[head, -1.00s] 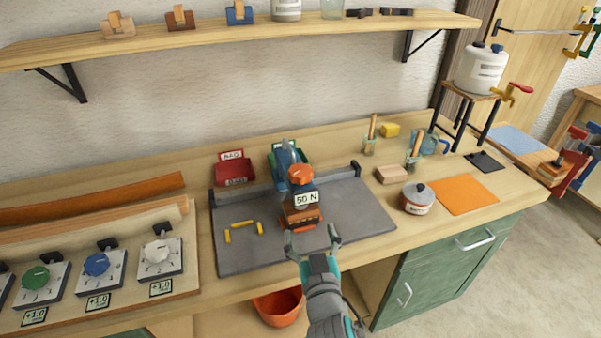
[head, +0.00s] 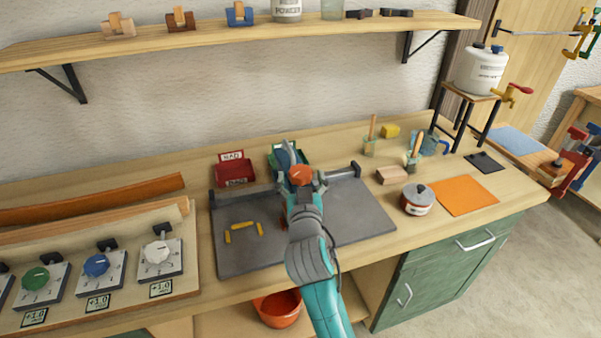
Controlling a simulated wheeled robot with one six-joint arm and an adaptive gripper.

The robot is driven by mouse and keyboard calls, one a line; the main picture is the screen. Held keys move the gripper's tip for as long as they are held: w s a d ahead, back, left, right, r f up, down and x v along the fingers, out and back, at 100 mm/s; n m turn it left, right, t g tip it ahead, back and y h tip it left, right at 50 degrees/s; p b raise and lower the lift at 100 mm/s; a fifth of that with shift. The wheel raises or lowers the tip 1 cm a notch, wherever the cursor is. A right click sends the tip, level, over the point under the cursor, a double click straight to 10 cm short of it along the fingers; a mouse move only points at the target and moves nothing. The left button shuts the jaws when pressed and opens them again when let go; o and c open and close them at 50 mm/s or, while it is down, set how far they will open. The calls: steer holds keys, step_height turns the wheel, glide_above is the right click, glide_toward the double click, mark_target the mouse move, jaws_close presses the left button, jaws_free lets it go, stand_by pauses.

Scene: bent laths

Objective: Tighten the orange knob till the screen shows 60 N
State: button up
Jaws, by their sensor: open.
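The orange knob (head: 300,174) stands on top of the device over the grey mat (head: 357,212). My gripper (head: 301,182) is open at the knob, with a finger on either side of it. I cannot tell whether the fingers touch the knob. My wrist and arm cover most of the device below the knob. The screen is hidden behind them, so I cannot read its value now.
Small yellow pieces (head: 243,230) lie on the mat to the left. A red bin (head: 235,172) stands behind it. A lidded pot (head: 417,199) and an orange sheet (head: 464,195) are to the right. Dial boxes (head: 160,257) stand at the left.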

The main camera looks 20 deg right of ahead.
steer(key=shift+x, duration=1.1)
steer(key=c, duration=1.2)
steer(key=shift+a+h, duration=0.1)
steer(key=shift+h, duration=0.3)
steer(key=shift+m+g+h, duration=0.3)
steer(key=shift+m+h, duration=0.3)
steer(key=shift+m, duration=0.1)
steer(key=shift+m+g+h, duration=0.3)
steer(key=shift+m+h, duration=0.2)
steer(key=shift+h, duration=0.2)
